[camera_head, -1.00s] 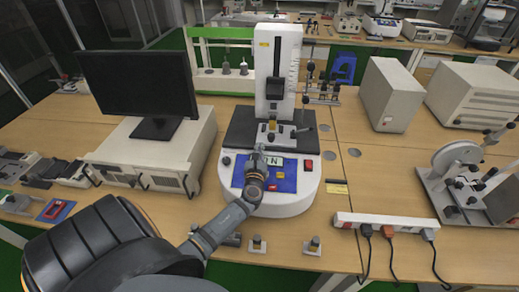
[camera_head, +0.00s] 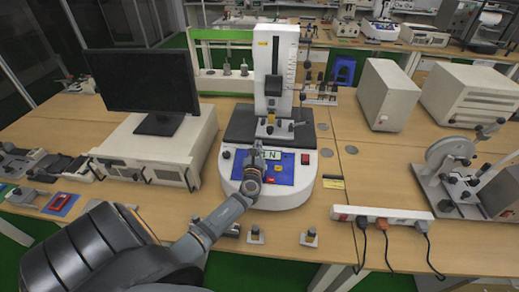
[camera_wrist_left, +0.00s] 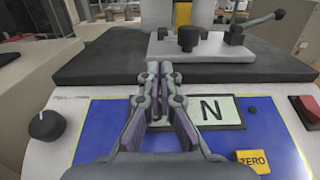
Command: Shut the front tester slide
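The front tester (camera_head: 300,198) is a white machine with a rounded base, a blue control panel (camera_head: 283,173) and a tall white column (camera_head: 287,50). A dark slide block (camera_head: 273,86) sits partway up the column's front. Below it, a metal fixture with a black knob and lever stands on the dark plate (camera_head: 240,125). My left gripper (camera_head: 255,152) is over the panel, beside the "N" display. In the left wrist view, its fingertips (camera_wrist_left: 160,68) are together in front of the plate with nothing clearly held. The slide block is not clear there. My right gripper is out of view.
A monitor (camera_head: 143,85) on a white box stands left of the tester. A power strip (camera_head: 381,213) with cables lies at front right. A metal wheel device (camera_head: 455,170) stands on the right, with white cabinets (camera_head: 388,95) behind. Small metal parts (camera_head: 310,238) lie along the front edge.

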